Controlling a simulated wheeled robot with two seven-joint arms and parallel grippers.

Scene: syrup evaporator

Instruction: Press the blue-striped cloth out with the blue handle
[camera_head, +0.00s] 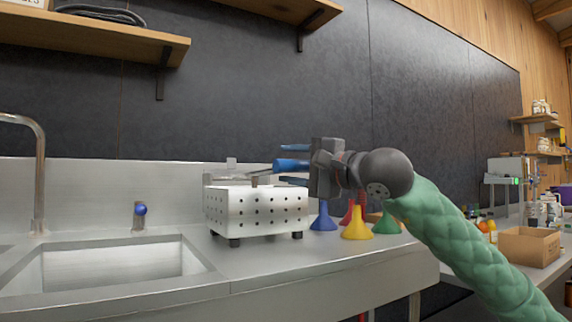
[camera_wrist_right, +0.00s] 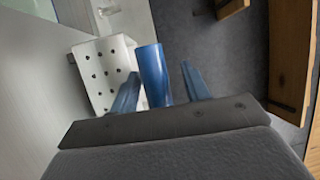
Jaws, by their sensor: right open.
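A white perforated press box (camera_head: 256,210) stands on short dark feet on the steel counter, and it also shows in the wrist view (camera_wrist_right: 104,73). A blue handle (camera_head: 288,165) sticks out above its right side. My right gripper (camera_head: 281,166) is open, with one blue finger above the handle and one below it. In the wrist view the handle (camera_wrist_right: 153,76) lies between the spread fingers, nearer the left finger, with a clear gap to the right one. The blue-striped cloth is not visible. My left gripper is not in view.
Blue (camera_head: 323,217), yellow (camera_head: 356,224) and green (camera_head: 387,224) funnels stand just right of the press, below my right gripper, with a red one behind. A sink (camera_head: 125,262) and a blue-knobbed tap (camera_head: 140,212) lie left. A wooden shelf (camera_head: 90,34) hangs above.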

